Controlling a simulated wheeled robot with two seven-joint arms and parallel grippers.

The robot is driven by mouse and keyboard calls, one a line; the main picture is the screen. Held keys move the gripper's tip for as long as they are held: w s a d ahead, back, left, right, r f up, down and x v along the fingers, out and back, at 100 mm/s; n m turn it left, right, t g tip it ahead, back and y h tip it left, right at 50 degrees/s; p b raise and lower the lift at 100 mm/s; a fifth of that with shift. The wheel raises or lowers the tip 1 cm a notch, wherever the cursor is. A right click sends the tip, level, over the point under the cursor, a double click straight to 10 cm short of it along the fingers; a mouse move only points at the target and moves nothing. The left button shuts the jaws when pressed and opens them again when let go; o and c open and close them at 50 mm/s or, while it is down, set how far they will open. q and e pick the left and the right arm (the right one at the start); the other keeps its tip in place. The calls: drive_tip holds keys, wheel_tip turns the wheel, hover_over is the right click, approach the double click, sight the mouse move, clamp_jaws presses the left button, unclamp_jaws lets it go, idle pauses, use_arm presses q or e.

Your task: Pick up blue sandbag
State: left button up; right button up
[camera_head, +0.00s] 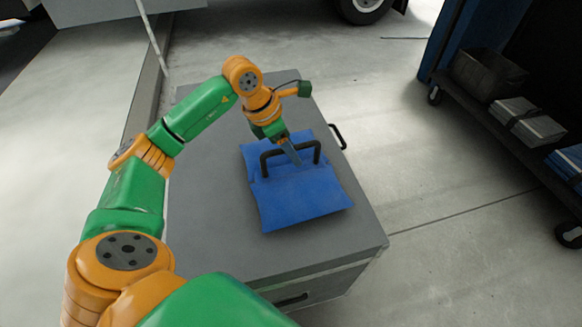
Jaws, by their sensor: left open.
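The blue sandbag (300,197) lies flat on top of a grey case (215,225). It has a black loop handle (317,150) standing up across its middle. My left gripper (293,157) reaches down to the sandbag at the handle, and one finger shows between the ends of the handle. The left gripper is open. Whether its fingers touch the handle or the bag cannot be told. My right gripper is not in view.
The case has a black handle (338,136) on its right side. A dark cart (520,150) on wheels stands at the right, with a bin (487,75) and grey stacked items (528,120) on it. A vehicle wheel (362,8) shows at the top. The floor between case and cart is clear.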

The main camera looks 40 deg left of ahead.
use_arm(q)
drive_tip(key=shift+s+r, duration=0.1)
drive_tip(key=shift+f, duration=0.3)
idle(0.4)
clamp_jaws()
idle(1.2)
drive_tip(key=shift+r, duration=0.2)
drive_tip(key=shift+w+f, duration=0.1)
drive_tip(key=shift+w, duration=0.1)
